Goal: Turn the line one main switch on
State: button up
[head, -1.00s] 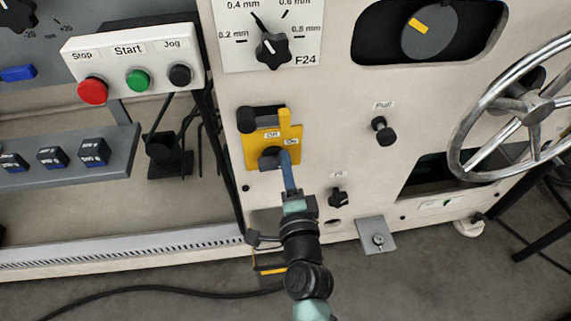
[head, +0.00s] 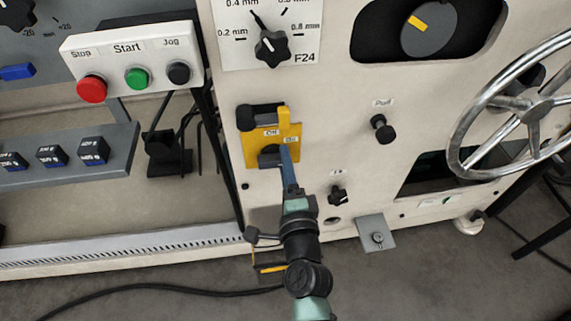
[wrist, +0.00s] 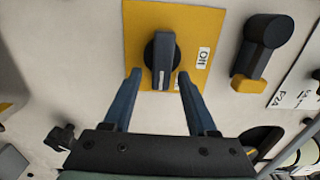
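The main switch is a black rotary knob (wrist: 160,60) on a yellow plate (wrist: 140,20), on the cream machine front. In the wrist view the knob's grip bar stands upright, with a pale mark at its lower end and a label to its right. In the head view the yellow plate (head: 251,150) carries Off and On labels, and the knob (head: 268,155) is partly hidden by my gripper (head: 284,158). In the wrist view my gripper (wrist: 160,78) is open, one blue finger on either side of the knob's lower end. I cannot tell whether either finger touches it.
A black lever with a yellow tip (wrist: 262,50) is right of the plate in the wrist view. A black pull knob (head: 382,130) and a small black knob (head: 338,196) sit right of the switch. A button box (head: 130,55) and handwheel (head: 538,108) stand farther off.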

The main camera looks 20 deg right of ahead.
jog(key=v, duration=1.3)
jog(key=shift+b, duration=0.3)
